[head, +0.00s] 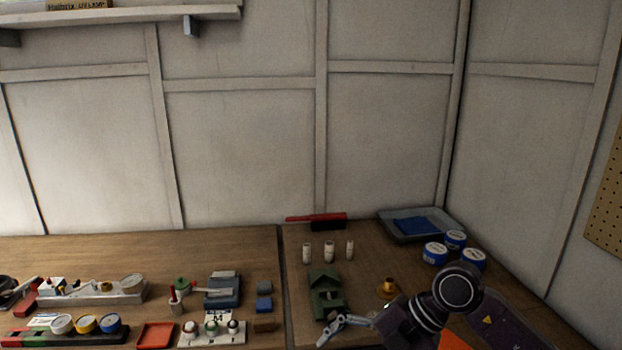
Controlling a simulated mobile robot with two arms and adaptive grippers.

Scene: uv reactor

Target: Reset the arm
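My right arm comes in at the lower right, over the right part of the bench. Its gripper (330,335) hangs just in front of the green device (325,290), close to its front edge. The grey fingers are small and seen from the side, so I cannot tell how far apart they are or whether they touch the device. I see nothing clearly held. My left gripper is not in view.
Three white cylinders (328,250) stand behind the green device. A brass piece (388,288) is close to my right arm. Blue-sided tins (435,253) and a grey tray (392,225) stand at the back right. Gauges, trays and small parts crowd the left bench.

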